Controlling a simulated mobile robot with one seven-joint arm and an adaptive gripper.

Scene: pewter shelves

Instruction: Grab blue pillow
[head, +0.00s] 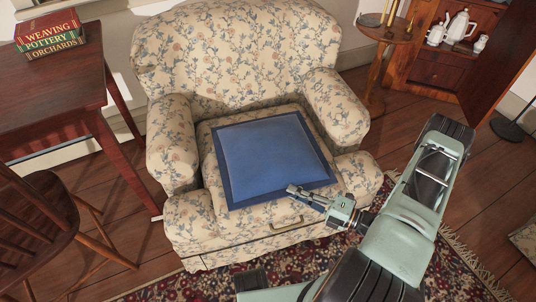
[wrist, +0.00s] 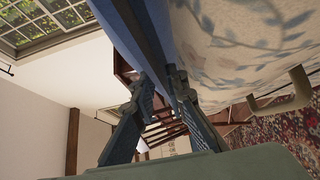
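The blue pillow (head: 265,155) lies flat on the seat of the floral armchair (head: 240,45), with a darker blue border all round. In the wrist view the pillow (wrist: 162,25) shows edge-on at the top. My gripper (head: 290,190) is at the pillow's front right edge, above the front of the seat. In the wrist view my gripper (wrist: 160,82) has its two fingers apart, with a gap between the tips.
A drawer handle (head: 286,225) sticks out on the armchair's front, below my gripper. The armrests flank the seat. A wooden desk (head: 60,85) with books (head: 48,35) and a wooden chair (head: 35,225) stand left. A small round table (head: 390,30) stands behind right.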

